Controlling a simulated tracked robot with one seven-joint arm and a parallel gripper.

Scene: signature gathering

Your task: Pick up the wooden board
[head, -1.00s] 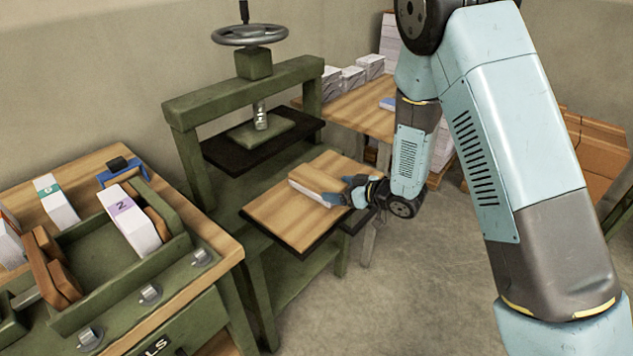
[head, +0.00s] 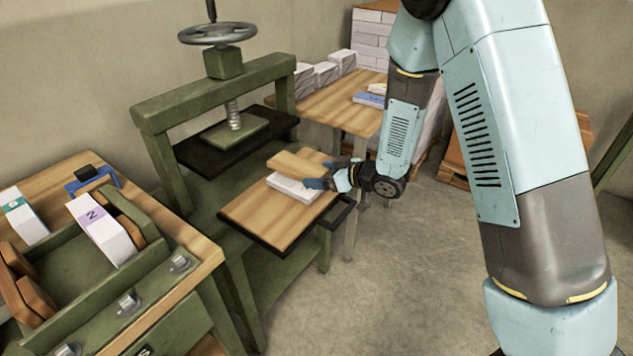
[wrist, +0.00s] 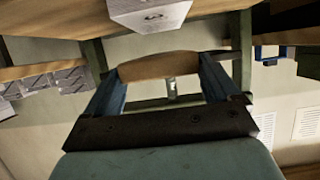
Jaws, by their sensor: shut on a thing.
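The wooden board (head: 297,163) is a small, light-brown slab in the blue fingers of my gripper (head: 323,174). It is raised above a white paper stack (head: 290,187), whose top now shows. The stack lies on the wooden press bed (head: 262,222). In the wrist view the board (wrist: 158,65) spans between the two blue fingers of my gripper (wrist: 160,72), which are shut on its ends. The paper stack (wrist: 150,15) shows beyond the board there.
The green screw press (head: 222,95) stands behind the bed, its dark plate raised. A workbench (head: 200,255) with a green tray and a labelled paper block (head: 103,230) is at left. A wooden table (head: 340,105) with paper stacks stands behind.

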